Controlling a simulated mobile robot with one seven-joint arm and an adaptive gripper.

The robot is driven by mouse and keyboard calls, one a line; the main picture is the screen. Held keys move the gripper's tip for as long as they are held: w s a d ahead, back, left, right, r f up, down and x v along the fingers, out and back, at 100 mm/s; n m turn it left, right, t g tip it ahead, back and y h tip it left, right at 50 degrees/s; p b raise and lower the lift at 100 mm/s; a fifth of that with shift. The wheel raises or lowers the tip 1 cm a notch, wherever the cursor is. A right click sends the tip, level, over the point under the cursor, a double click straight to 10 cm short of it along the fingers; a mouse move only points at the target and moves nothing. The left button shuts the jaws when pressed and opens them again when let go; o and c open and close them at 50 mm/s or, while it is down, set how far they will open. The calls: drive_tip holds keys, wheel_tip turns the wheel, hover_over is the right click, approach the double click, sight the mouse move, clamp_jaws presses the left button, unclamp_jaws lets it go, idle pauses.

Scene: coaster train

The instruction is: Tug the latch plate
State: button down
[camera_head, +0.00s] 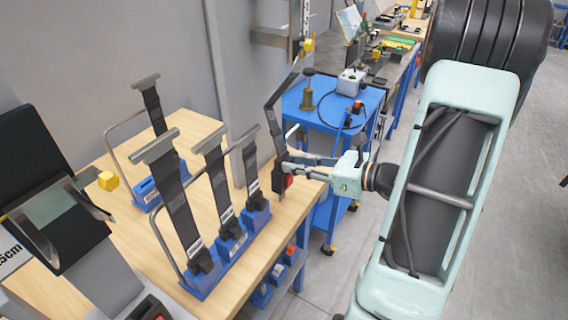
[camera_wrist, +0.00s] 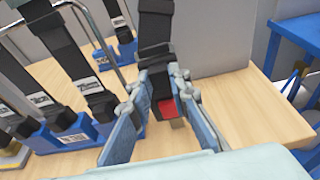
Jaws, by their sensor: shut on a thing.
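My gripper (camera_head: 287,165), also in the wrist view (camera_wrist: 158,82), is shut on the black latch piece (camera_wrist: 157,55) at the lower end of a dark strap (camera_head: 271,118). One finger lies on each side of it. A red part (camera_wrist: 168,106) shows just below and between the fingers; it also shows in the head view (camera_head: 288,181). The strap rises from there, bends, and runs up toward a bracket by the wall. The fingers hide much of the join, so I cannot tell whether the latch plate is seated in the red-marked buckle.
Blue bases (camera_head: 232,236) with upright black straps stand on the wooden table (camera_head: 125,222), left of my gripper. A metal hoop rail (camera_head: 158,240) runs beside them. A blue cart (camera_head: 330,122) with equipment stands behind. Floor to the right is open.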

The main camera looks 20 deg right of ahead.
drive_tip(key=shift+r, duration=0.2)
idle(0.5)
drive_tip(key=c, duration=1.7)
unclamp_jaws()
drive_tip(key=shift+c, duration=0.2)
